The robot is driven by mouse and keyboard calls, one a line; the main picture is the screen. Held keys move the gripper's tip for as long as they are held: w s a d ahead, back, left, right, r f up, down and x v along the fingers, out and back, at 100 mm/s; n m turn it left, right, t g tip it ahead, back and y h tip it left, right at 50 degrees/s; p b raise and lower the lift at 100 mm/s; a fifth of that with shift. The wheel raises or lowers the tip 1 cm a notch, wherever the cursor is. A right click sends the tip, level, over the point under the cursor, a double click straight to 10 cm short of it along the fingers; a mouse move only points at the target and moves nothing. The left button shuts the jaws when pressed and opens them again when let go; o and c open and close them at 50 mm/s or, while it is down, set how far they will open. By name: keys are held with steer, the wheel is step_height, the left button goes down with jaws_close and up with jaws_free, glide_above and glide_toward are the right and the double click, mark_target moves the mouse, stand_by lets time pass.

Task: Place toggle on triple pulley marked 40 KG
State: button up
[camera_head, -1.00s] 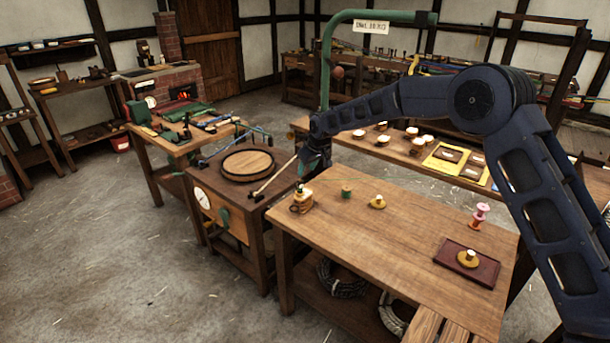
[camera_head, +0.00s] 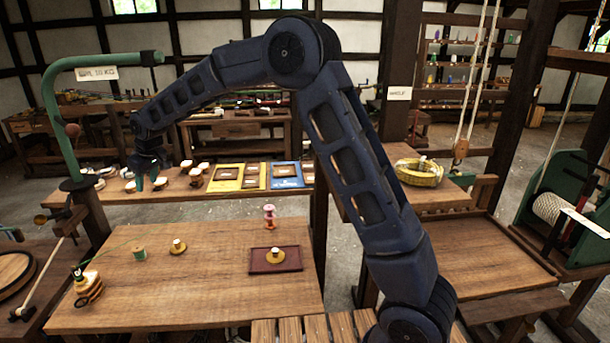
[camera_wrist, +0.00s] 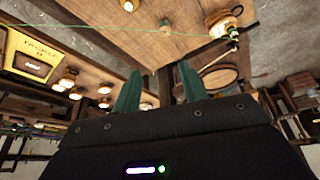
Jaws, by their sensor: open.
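My gripper (camera_head: 148,176) has dark teal fingers and hangs above the left part of the back bench (camera_head: 215,190). It is open, with nothing between the fingers in the wrist view (camera_wrist: 158,88). No 40 KG mark is readable, and I cannot tell which piece is the toggle. A similar one (camera_head: 275,256) sits on a dark red tray (camera_head: 257,267).
Small white-topped pieces and yellow and blue cards (camera_head: 288,175) lie on the back bench. A green spool (camera_head: 139,253) and a pink spool (camera_head: 269,214) stand on the front table.

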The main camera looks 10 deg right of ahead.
steer(key=d+r+m+t+h, duration=0.15)
steer(key=d+r, duration=0.25)
steer(key=d, duration=0.9)
steer(key=d+r+m, duration=0.3)
steer(key=d+r, duration=0.2)
steer(key=d, duration=0.9)
steer(key=d+r+m+t, duration=0.15)
steer(key=d+r, duration=0.25)
steer(key=d, duration=0.9)
steer(key=s+d+m+h, duration=0.15)
steer(key=s+d, duration=0.25)
steer(key=d, duration=0.4)
steer(key=s+d+m, duration=0.2)
steer(key=s+d, duration=0.2)
steer(key=d, duration=0.4)
steer(key=s+d+f+m, duration=0.3)
steer(key=s+d+f, duration=0.2)
steer(key=s+d, duration=0.6)
steer(key=s, duration=0.4)
steer(key=shift+d+m+g+h, duration=0.3)
steer(key=shift+d+m+h, duration=0.05)
steer(key=shift+h, duration=0.05)
